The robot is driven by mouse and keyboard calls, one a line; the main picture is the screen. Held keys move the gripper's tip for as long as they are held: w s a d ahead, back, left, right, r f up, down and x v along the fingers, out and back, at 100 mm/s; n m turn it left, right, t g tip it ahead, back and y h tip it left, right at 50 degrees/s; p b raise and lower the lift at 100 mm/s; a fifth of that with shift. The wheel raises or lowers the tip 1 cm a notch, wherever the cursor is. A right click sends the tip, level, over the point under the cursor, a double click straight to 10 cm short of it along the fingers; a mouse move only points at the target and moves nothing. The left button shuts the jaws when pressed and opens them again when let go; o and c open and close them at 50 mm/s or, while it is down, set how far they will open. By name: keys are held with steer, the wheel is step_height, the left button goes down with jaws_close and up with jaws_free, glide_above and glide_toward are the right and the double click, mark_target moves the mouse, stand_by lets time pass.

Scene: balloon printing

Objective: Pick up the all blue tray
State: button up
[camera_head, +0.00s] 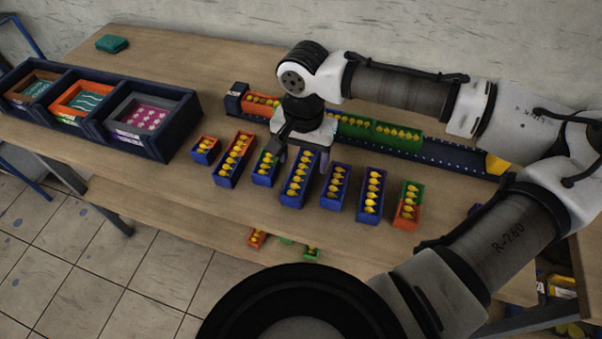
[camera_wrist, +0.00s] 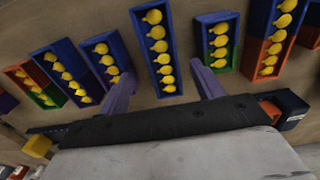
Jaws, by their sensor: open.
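A long all-blue tray (camera_head: 290,202) holding several yellow balloon-like pieces lies in the middle of the row on the table. It also shows in the wrist view (camera_wrist: 138,38), near the centre top. My gripper (camera_head: 303,161) is over the far end of this tray. Its two purple fingers are apart, one on each side of the tray's near end in the wrist view (camera_wrist: 162,70). I cannot tell whether they touch it.
A green-and-blue tray (camera_head: 264,182) lies close on the left, with orange-and-blue trays beyond it. A dark rail (camera_head: 450,152) with filled trays runs behind. A three-bin box (camera_head: 185,125) stands left.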

mark_target(301, 172)
steer(key=shift+s+a+f+p, duration=0.1)
steer(key=shift+f+p, duration=0.2)
steer(key=shift+f, duration=0.9)
steer(key=shift+s+a+f+p, duration=0.1)
steer(key=shift+f+p, duration=0.15)
steer(key=shift+f, duration=0.9)
steer(key=shift+c, duration=0.3)
steer(key=c, duration=1)
steer(key=shift+w+r, duration=0.1)
steer(key=shift+r, duration=0.05)
